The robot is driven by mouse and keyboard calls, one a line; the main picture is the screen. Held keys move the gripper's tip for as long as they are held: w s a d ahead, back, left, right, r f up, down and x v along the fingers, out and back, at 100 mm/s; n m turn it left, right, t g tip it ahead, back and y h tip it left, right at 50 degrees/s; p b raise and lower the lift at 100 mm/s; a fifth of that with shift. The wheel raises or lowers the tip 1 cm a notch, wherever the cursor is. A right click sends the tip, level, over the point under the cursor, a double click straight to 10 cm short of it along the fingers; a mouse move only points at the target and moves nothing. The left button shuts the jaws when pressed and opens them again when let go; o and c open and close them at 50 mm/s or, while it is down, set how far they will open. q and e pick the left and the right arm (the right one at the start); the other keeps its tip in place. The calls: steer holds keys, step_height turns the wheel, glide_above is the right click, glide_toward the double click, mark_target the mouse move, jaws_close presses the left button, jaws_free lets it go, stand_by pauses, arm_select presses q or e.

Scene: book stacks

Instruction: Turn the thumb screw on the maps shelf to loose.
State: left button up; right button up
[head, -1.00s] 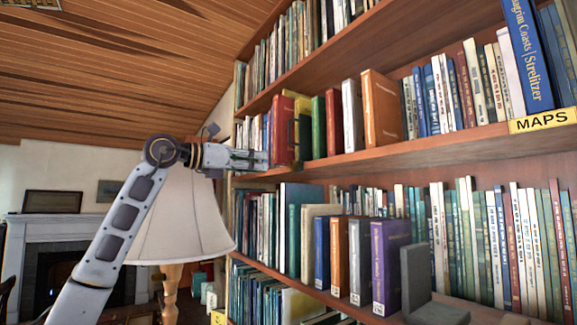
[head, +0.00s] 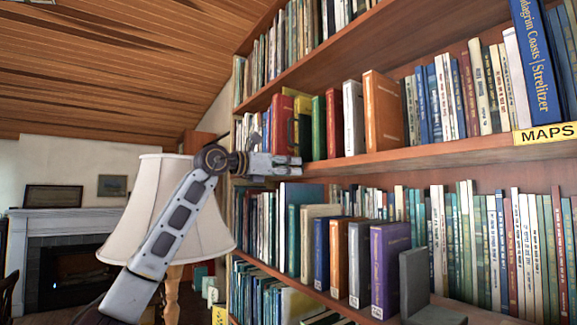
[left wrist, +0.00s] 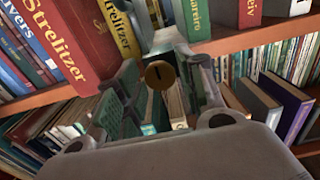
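The thumb screw (left wrist: 160,75) shows in the left wrist view as a round brass disc with a dark upright slot, at the shelf's front edge. My left gripper (left wrist: 163,80) is open, one finger on each side of the disc; I cannot tell whether they touch it. In the head view my left gripper (head: 296,167) is at the front edge of the maps shelf (head: 420,157), below the red and green books. The yellow MAPS label (head: 547,133) is at the right of that edge. The screw is hidden in the head view. My right gripper is not in view.
Books stand close above the gripper, including a red book (left wrist: 63,40) and a yellow one (left wrist: 112,28). More books, such as a purple one (head: 390,265), fill the shelf below. A lamp (head: 165,215) stands behind my left arm. A fireplace (head: 65,260) is far left.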

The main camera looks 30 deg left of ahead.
arm_select(q)
steer(key=shift+w, duration=0.1)
steer(key=c, duration=0.8)
